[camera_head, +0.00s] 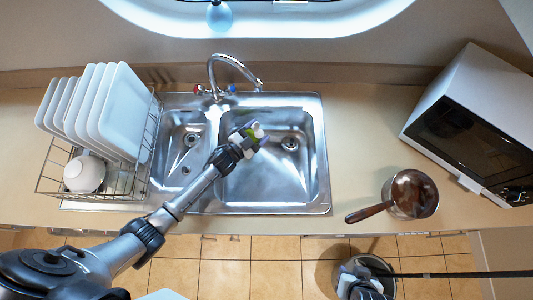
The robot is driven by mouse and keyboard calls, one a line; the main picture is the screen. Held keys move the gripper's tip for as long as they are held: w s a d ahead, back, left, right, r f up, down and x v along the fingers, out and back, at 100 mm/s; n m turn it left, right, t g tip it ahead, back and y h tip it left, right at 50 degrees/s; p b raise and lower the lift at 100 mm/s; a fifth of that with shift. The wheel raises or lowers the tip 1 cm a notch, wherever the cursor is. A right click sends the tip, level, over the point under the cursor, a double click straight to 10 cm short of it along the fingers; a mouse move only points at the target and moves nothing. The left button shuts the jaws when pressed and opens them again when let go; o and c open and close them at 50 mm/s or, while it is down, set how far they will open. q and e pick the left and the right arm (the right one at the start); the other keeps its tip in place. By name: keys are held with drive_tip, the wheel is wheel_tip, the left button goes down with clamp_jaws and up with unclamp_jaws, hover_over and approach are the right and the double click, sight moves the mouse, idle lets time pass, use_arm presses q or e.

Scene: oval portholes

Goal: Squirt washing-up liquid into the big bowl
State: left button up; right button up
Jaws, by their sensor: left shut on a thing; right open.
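The big bowl (262,185) is the larger, right-hand basin of the steel double sink, and it looks empty. My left gripper (250,137) is shut on the washing-up liquid bottle (253,132), over the upper left part of the big bowl. The bottle shows a green patch and a pale end; the gripper hides much of it, and its exact tilt is unclear. No liquid is visible. My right gripper (359,278) appears low at the bottom, in front of the counter and away from the sink; it is open, its fingers hard to make out.
The smaller basin (185,145) is left of the big bowl, with the tap (232,62) behind. A rack (120,180) holds white plates (115,105) and a cup (84,174). A pan (412,193) and a microwave (475,125) stand right. A bucket (387,268) is on the floor.

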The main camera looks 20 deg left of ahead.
use_arm(q)
drive_tip(key=shift+s+d+f+m+b, duration=0.1)
drive_tip(key=shift+d+f+m+b, duration=0.15)
drive_tip(key=shift+f+m+b, duration=0.35)
drive_tip(key=shift+r+m, duration=0.5)
drive_tip(key=shift+m, duration=0.2)
drive_tip(key=shift+a+m, duration=0.1)
drive_tip(key=shift+m, duration=0.3)
drive_tip(key=shift+a+f+m+b, duration=0.1)
drive_tip(key=shift+f+m+b, duration=0.15)
drive_tip(key=shift+m+b, duration=0.05)
drive_tip(key=shift+a+f+m+b, duration=0.2)
drive_tip(key=shift+m+b, duration=0.25)
drive_tip(key=shift+m, duration=0.15)
drive_tip(key=r, duration=0.1)
drive_tip(key=r+p, duration=0.1)
drive_tip(key=r+m+p, duration=0.1)
drive_tip(key=shift+w+a, duration=0.15)
drive_tip(key=shift+w, duration=0.1)
drive_tip(key=shift+a+r+m, duration=0.1)
drive_tip(key=shift+r+m, duration=0.1)
drive_tip(key=shift+m, duration=0.6)
drive_tip(key=shift+r, duration=0.2)
drive_tip(key=shift+a+f+m+b, duration=0.1)
drive_tip(key=shift+f+m+b, duration=0.15)
drive_tip(key=shift+m+b, duration=0.7)
drive_tip(key=shift+f+m+b, duration=0.35)
drive_tip(key=shift+f+m, duration=0.1)
drive_tip(key=shift+m, duration=0.2)
drive_tip(key=shift+f, duration=0.15)
